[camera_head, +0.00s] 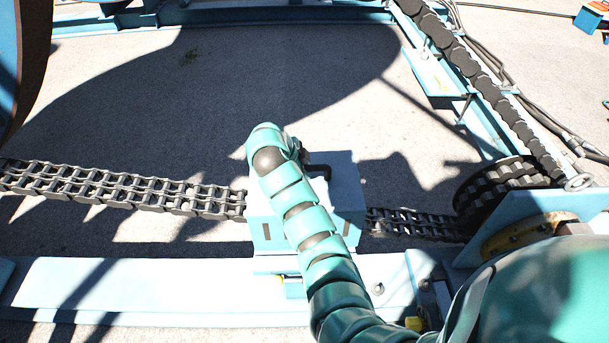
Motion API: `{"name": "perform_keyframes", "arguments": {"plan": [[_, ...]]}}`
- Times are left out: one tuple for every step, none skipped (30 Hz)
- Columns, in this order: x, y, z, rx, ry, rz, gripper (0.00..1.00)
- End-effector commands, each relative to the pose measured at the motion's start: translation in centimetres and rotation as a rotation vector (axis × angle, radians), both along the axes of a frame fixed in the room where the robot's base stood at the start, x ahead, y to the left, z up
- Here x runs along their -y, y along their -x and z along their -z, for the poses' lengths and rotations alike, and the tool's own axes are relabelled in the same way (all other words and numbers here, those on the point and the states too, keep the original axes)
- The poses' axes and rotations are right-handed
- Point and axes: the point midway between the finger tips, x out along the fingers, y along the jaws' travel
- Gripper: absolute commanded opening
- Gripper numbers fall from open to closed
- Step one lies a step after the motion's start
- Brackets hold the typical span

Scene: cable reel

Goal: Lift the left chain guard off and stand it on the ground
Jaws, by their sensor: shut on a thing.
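The chain guard (344,192) is a light blue box with a black bent handle (320,169) on top. It is in the middle of the head view, over the line of the chain (130,190), which runs up to it from the left and shows again on its right. My teal segmented arm crosses in front of the guard and hides much of it. My gripper (304,156) is at the guard's top, by the handle, and is shut on it; the fingers are mostly hidden behind my arm. I cannot tell whether the guard's underside is clear of its seat.
A light blue beam (150,283) runs along the front. A chain wheel (490,195) stands at the right, with a second chain (480,75) rising to the back. Cables (530,105) lie beyond it. Bare grey ground (300,60) is open behind the guard, partly in shadow.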

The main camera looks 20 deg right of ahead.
Motion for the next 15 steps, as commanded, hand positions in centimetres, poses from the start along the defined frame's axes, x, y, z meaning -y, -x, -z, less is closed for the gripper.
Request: {"name": "perform_keyframes", "arguments": {"plan": [[0.03,-0.05,-0.26,0.003,0.001,0.000,0.00],[0.04,-0.05,-0.23,0.003,0.000,0.001,0.00],[0.03,-0.06,-0.20,0.003,0.001,0.000,0.00],[0.03,-0.06,-0.18,0.003,0.001,0.000,0.00],[0.03,-0.06,-0.16,0.003,0.000,0.001,0.00],[0.03,-0.06,-0.16,0.003,0.000,0.001,0.00],[0.03,-0.06,-0.16,0.003,0.001,0.000,0.00],[0.03,-0.06,-0.17,0.003,0.001,0.000,0.00],[0.02,-0.06,-0.20,0.003,0.001,0.000,0.00],[0.03,-0.06,-0.25,0.003,0.001,0.000,0.00],[0.03,-0.06,-0.32,0.003,0.001,0.000,0.00],[0.04,-0.05,-0.45,0.003,0.000,0.001,0.00],[0.03,-0.06,-0.59,0.003,0.001,0.000,0.00],[0.04,-0.06,-0.74,0.003,0.000,0.001,0.00],[0.03,-0.06,-0.97,0.003,0.000,0.001,0.00]]}}
